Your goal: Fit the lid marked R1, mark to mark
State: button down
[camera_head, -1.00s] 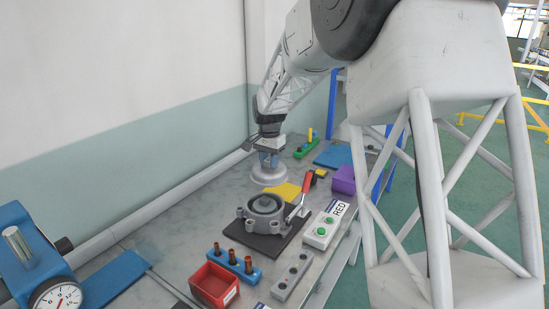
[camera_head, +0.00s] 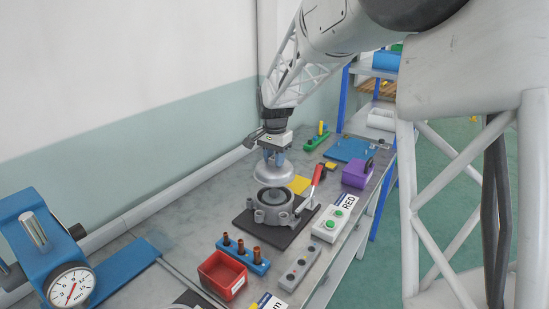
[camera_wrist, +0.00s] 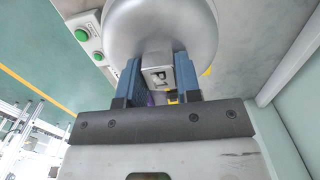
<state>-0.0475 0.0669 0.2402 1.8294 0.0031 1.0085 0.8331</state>
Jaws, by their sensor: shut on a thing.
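My gripper (camera_head: 273,155) is shut on the block-shaped grip on top of a silver domed lid (camera_head: 274,174). In the wrist view the lid (camera_wrist: 160,28) fills the top, with the two blue fingers either side of the grip. A mark on the grip (camera_wrist: 158,76) starts with R; the rest is hard to read. The grey compressor body (camera_head: 273,211) stands on a dark plate (camera_head: 290,237), its round opening facing up. The lid is above the opening, towards its far side, and looks level. A gap shows between them. I cannot make out a mark on the body.
A red-handled clamp (camera_head: 317,176) stands close on the right of the body. A box with green buttons (camera_head: 330,223), a red bin (camera_head: 222,275), a blue rack of copper pieces (camera_head: 243,255) and a purple block (camera_head: 357,173) surround it. Bare table lies to the left.

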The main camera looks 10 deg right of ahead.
jog(key=shift+f, duration=3)
jog(key=shift+f, duration=0.9)
jog(key=c, duration=0.7)
grip_release()
jog(key=shift+c, duration=0.2)
jog(key=shift+r, duration=3.9)
